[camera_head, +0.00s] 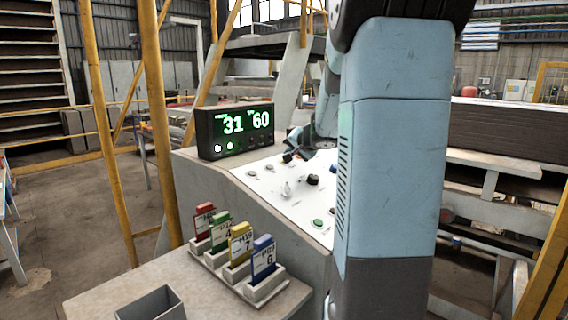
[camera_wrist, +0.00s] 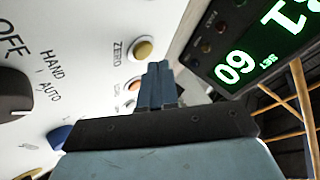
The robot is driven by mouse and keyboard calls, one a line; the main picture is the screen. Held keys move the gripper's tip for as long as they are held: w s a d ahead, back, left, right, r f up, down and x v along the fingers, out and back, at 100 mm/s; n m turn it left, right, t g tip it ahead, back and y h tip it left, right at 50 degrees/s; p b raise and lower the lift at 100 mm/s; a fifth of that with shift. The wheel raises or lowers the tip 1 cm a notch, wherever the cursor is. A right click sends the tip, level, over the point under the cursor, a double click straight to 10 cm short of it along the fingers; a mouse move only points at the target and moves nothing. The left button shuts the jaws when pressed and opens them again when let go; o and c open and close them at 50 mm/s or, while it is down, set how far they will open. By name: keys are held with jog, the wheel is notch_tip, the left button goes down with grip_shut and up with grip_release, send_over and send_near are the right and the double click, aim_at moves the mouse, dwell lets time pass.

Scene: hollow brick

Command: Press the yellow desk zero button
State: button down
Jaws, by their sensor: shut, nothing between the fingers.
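The yellow zero button (camera_wrist: 143,50) is a round, domed, mustard-yellow button in a pale ring on the white desk panel (camera_wrist: 88,30), with the word ZERO beside it. In the wrist view, my gripper (camera_wrist: 158,68) has its two blue fingers shut together and empty. The fingertips appear just below and slightly right of the button in the picture. A gap shows between them, and I cannot tell its depth. In the head view, my arm reaches over the panel (camera_head: 272,185), and I cannot make out the yellow button there.
The black display (camera_head: 235,130) reads 31 and 60 and stands close by the panel. The panel bears a black OFF/HAND/AUTO knob (camera_wrist: 15,92), a blue button (camera_wrist: 60,137) and a green button (camera_head: 318,223). Coloured cards (camera_head: 240,245) stand in a holder at the front.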

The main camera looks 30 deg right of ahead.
aim_at(293, 168)
jog(key=shift+w+f, duration=0.1)
jog(key=shift+f, duration=0.05)
jog(key=shift+w+f, duration=0.1)
jog(key=shift+f, duration=0.05)
jog(key=shift+w+f, duration=0.1)
jog(key=shift+f, duration=0.3)
dwell(0.8)
jog(key=shift+r, duration=0.15)
jog(key=shift+s+r, duration=0.2)
jog(key=shift+r, duration=0.45)
jog(key=r, duration=0.1)
jog(key=s+r, duration=0.1)
jog(key=r, duration=0.2)
jog(key=shift+s+d+r, duration=0.15)
jog(key=shift+d+r, duration=0.1)
jog(key=shift+r, duration=0.15)
dwell(0.3)
dwell(0.7)
